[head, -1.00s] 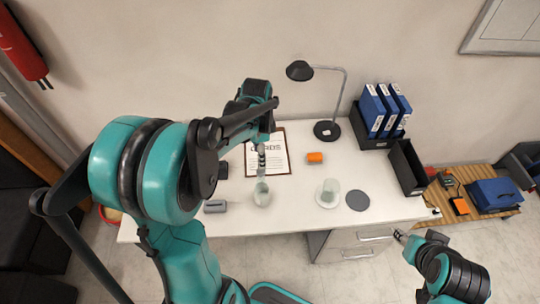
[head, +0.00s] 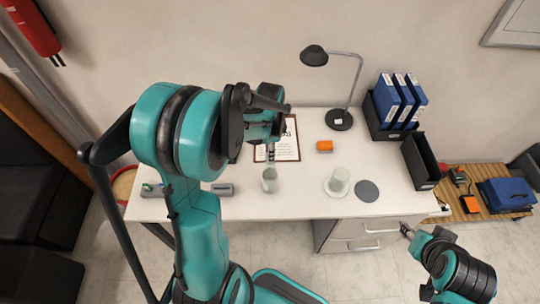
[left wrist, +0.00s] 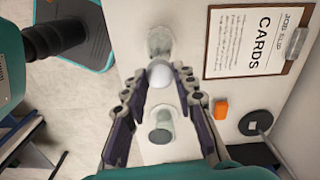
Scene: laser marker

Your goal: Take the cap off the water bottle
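The translucent water bottle (head: 269,181) stands upright on the white desk, left of the middle. It also shows in the left wrist view (left wrist: 159,41), with a rounded white cap (left wrist: 160,74) at its near end. My left gripper (head: 270,154) is over the bottle, pointing down. In the left wrist view its fingertips (left wrist: 160,78) are either side of the cap, seemingly with a small gap at each side. My right gripper (head: 406,230) is low at the right, away from the bottle; its fingers are too small to read.
A clipboard (head: 290,152), orange block (head: 325,146), lamp (head: 340,119) and binders (head: 403,98) are behind. A grey block (head: 222,189) is left.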

